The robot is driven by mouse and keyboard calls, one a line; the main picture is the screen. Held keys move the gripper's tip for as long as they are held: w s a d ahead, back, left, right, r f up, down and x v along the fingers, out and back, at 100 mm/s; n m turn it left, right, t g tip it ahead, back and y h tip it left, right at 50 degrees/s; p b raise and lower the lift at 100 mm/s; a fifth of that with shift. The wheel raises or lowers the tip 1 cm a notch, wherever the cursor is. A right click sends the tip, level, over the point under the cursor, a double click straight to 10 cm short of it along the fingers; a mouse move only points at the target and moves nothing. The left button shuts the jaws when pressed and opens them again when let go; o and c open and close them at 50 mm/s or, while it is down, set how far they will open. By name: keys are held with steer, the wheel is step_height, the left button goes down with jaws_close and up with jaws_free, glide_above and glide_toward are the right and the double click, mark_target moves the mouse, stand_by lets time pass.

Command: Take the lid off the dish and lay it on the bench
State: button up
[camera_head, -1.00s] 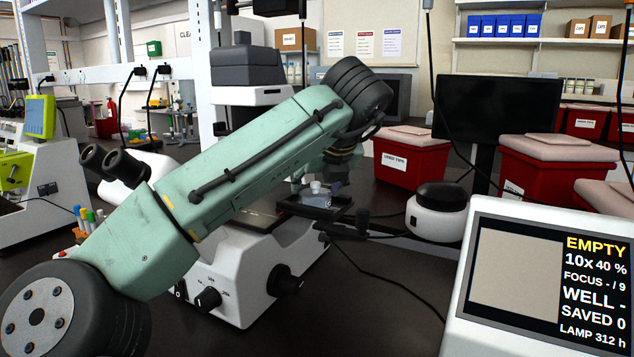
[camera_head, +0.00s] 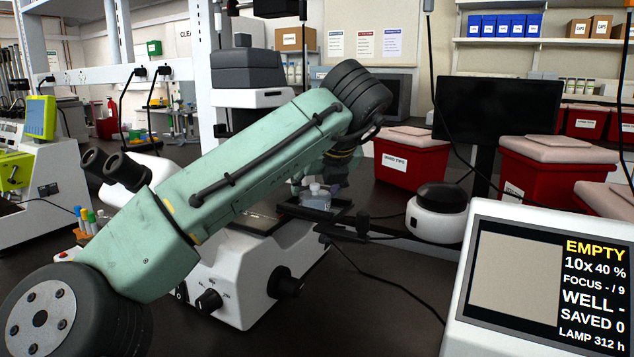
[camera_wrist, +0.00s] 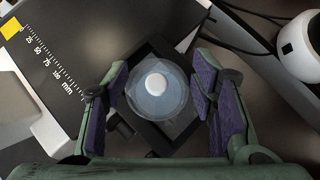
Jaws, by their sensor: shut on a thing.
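The clear round lid (camera_wrist: 140,102) with a white knob (camera_wrist: 156,84) sits between the purple pads of my gripper (camera_wrist: 161,85) in the wrist view. My gripper is shut on the lid. Concentric clear rims show there, so the dish appears to lie directly beneath; I cannot tell whether lid and dish are apart. Below them is the black holder (camera_wrist: 180,128) on the microscope. In the head view my arm hides most of the gripper, and a small pale, clear piece (camera_head: 316,191) shows at its tip above the stage.
The white microscope (camera_head: 235,290) stands under my arm. A round white device with a black top (camera_head: 436,212) stands to the right, with a cable near it. Red bins (camera_head: 408,160) stand behind.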

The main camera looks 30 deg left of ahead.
steer(key=shift+r+p, duration=0.3)
steer(key=shift+p, duration=0.05)
jaws_close()
step_height(320, 180, up, 2)
steer(key=shift+d+r+p, duration=0.1)
steer(key=shift+p, duration=1.1)
steer(key=shift+s+f, duration=0.1)
steer(key=shift+f, duration=0.1)
